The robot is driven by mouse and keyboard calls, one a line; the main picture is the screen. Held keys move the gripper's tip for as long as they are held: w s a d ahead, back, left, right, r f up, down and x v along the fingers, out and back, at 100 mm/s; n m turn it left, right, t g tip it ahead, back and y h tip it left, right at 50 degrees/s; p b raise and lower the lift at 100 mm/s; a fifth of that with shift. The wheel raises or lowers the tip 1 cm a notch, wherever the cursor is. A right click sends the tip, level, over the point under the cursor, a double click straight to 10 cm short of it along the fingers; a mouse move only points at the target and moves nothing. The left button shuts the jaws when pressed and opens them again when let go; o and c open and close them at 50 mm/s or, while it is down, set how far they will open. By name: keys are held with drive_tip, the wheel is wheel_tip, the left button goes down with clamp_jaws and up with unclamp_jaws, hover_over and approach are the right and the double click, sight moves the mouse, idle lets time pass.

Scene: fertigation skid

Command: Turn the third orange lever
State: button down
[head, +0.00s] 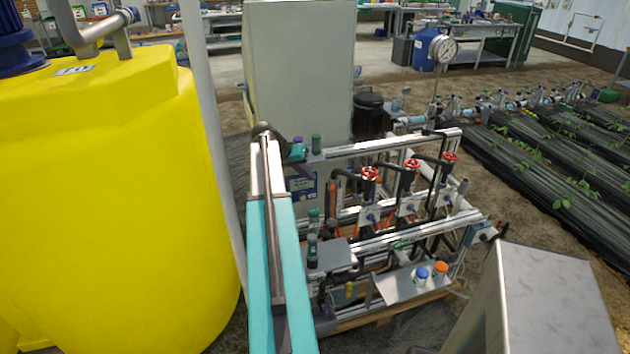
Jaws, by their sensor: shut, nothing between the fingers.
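The fertigation skid (405,238) stands in the middle, with pipes, valves and several small bottles on it. Three red round handwheels (370,174) sit in a row on its upright pipes; the others are the middle one (411,164) and the right one (450,158). Small orange-red bits show low among the pipes beneath them, but I cannot make out which are levers or how they are turned. My teal arm reaches from the bottom edge up to the skid's left end. I cannot make out my gripper's fingers at its far end.
A large yellow tank (110,190) and a grey post (207,130) stand at left. A tall grey cabinet (300,75) is behind the skid. A metal box (540,300) stands at front right. Planted rows (560,160) lie at right. Blue-capped (421,274) and orange-capped (440,268) bottles stand on a front shelf.

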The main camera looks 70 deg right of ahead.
sight(334, 184)
drive_tip(key=p+x, duration=0.2)
drive_tip(key=x, duration=0.7)
drive_tip(key=shift+s+d+f+p, duration=0.15)
drive_tip(key=shift+d+f+p, duration=0.1)
drive_tip(key=shift+p, duration=0.15)
drive_tip(key=shift+a, duration=0.1)
